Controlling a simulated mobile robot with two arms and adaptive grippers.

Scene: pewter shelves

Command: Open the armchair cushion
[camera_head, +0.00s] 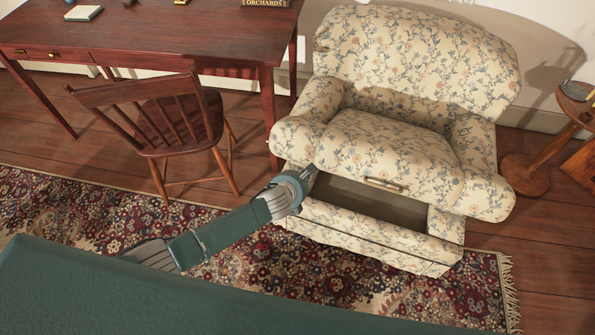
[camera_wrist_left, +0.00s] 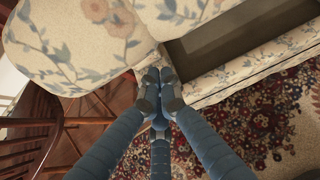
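The armchair (camera_head: 420,60) is cream with blue and tan flowers. Its seat cushion (camera_head: 385,145) is raised at the front, and a dark hollow (camera_head: 372,205) shows between it and the front panel (camera_head: 375,238). A small metal handle (camera_head: 384,185) sits on the cushion's front edge. My left gripper (camera_head: 310,172) is at the left end of this opening, below the left armrest and left of the handle. In the left wrist view its fingers (camera_wrist_left: 159,82) are drawn together with nothing visible between them, close to the hollow's left corner (camera_wrist_left: 178,50). My right gripper is not in view.
A wooden chair (camera_head: 165,125) stands left of the armchair, before a red-brown desk (camera_head: 150,40). A round wooden side table (camera_head: 525,172) stands at the right. A patterned rug (camera_head: 300,270) covers the floor in front.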

